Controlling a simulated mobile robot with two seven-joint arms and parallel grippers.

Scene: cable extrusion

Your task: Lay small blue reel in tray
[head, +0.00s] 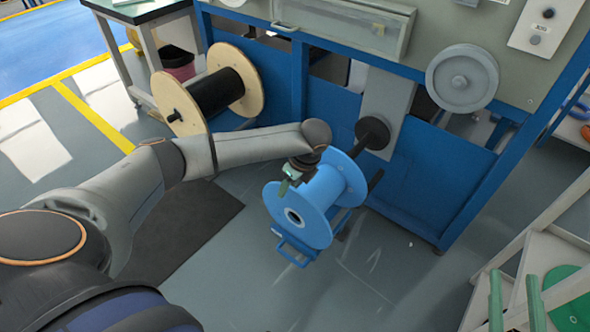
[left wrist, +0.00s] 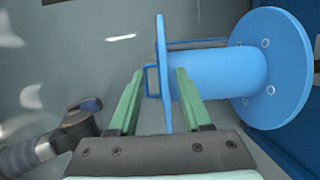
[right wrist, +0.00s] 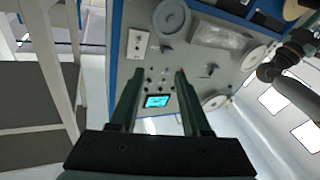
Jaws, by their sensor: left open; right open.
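The blue reel (head: 312,197) is beside the blue machine in the head view, its axis lying roughly level. A blue frame with a handle (head: 295,250) shows beneath it; I cannot tell whether this is the tray. My left gripper (head: 289,180) is open at the reel's near flange. In the left wrist view the reel's barrel (left wrist: 222,74) lies right of the fingers, and the flange (left wrist: 162,70) stands edge-on between the open fingers (left wrist: 158,72). My right gripper (head: 514,273) is open and empty at the lower right; the right wrist view shows nothing between its fingers (right wrist: 158,70).
The blue machine (head: 275,90) with a black spindle (head: 372,132) stands behind the reel. A wooden reel with black cable (head: 215,90) is at the left back. A white shelf (head: 535,262) with a green reel (head: 570,300) is at right. Grey floor (head: 400,290) between is clear.

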